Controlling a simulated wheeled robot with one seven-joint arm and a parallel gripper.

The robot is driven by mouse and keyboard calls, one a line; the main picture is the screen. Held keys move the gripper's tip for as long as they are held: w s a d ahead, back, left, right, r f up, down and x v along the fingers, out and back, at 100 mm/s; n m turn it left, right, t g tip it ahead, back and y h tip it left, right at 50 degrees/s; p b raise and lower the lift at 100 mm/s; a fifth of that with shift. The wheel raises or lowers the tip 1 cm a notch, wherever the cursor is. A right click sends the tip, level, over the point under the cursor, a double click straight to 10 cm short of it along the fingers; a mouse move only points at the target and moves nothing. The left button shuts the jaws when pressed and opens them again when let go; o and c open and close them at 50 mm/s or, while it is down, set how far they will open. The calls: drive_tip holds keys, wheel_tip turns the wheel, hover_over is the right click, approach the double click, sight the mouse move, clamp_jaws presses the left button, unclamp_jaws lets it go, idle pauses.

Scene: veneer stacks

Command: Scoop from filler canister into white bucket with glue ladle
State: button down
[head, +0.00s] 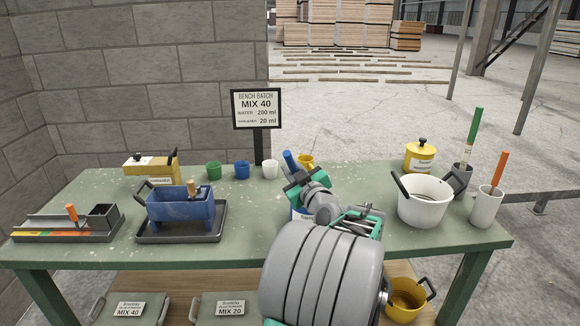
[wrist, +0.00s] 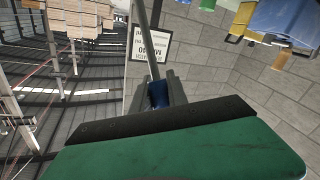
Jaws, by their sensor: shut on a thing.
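My gripper (head: 306,182) is shut on the blue handle of the glue ladle (head: 289,160), above the middle of the bench. In the wrist view, the blue handle (wrist: 158,94) sits between my fingers, with a grey shaft running up from it. The ladle's bowl is not visible in either view. The white bucket (head: 424,204) with dark handles stands to the right of my gripper. A white and blue container (head: 297,214) is mostly hidden behind my gripper and arm. A yellow canister (head: 420,158) with a black knob stands behind the bucket. I cannot read which is the filler canister.
A blue tub (head: 180,212) stands in a dark tray at left, near a yellow box (head: 150,172). Green, blue and white cups stand behind. At right are a grey cup with an orange-handled tool (head: 487,207) and a dark holder with a green-handled tool. A sign (head: 257,109) rises at the back.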

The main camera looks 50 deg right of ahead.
drive_tip(key=f+p, duration=0.1)
drive_tip(key=p, duration=0.3)
drive_tip(key=shift+f+p, duration=0.25)
drive_tip(key=shift+p, duration=0.1)
idle(0.8)
drive_tip(key=shift+f+b, duration=0.1)
drive_tip(key=shift+b, duration=0.4)
drive_tip(key=shift+w+d+r, duration=0.1)
drive_tip(key=shift+r, duration=0.2)
drive_tip(key=shift+d+r+p, duration=0.15)
drive_tip(key=shift+d+p, duration=0.15)
drive_tip(key=shift+p, duration=0.35)
drive_tip(key=shift+d+m, duration=0.15)
drive_tip(key=shift+m, duration=0.15)
drive_tip(key=shift+f+b, duration=0.2)
drive_tip(key=shift+b, duration=0.15)
idle(0.5)
